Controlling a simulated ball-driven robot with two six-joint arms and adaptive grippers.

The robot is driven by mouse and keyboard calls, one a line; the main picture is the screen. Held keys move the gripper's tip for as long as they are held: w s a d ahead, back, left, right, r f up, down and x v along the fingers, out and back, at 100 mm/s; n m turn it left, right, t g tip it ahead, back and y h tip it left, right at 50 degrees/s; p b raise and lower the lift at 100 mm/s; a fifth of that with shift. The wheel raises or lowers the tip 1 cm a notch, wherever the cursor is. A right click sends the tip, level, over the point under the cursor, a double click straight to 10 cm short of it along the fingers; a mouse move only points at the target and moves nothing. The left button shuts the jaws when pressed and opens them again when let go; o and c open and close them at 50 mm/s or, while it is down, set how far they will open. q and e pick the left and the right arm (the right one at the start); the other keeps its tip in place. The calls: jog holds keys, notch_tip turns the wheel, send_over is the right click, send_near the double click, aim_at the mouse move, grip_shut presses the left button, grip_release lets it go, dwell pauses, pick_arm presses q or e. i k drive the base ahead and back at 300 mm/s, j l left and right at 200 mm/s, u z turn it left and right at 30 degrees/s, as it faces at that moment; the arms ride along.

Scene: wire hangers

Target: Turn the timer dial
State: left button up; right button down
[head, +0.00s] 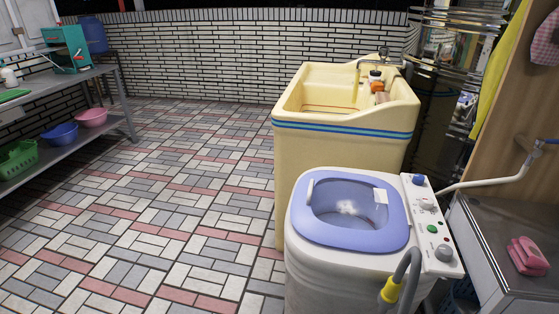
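A white washing machine (330,285) with a blue-rimmed open tub (310,232) stands at the lower right. Its white control panel (418,222) runs along the right side of the top. I cannot read which of these is the timer dial or how each is set. Neither of my grippers is in view.
A cream sink (345,150) stands behind the washer. A grey hose (412,270) with a yellow fitting (390,291) rises at the panel's front. A metal counter (520,225) with a pink sponge-like item (527,256) is at right. The tiled floor (150,220) at left is clear.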

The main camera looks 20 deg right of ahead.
aim_at(426, 204)
jog(key=k+z, duration=0.1)
jog(key=z, duration=1.1)
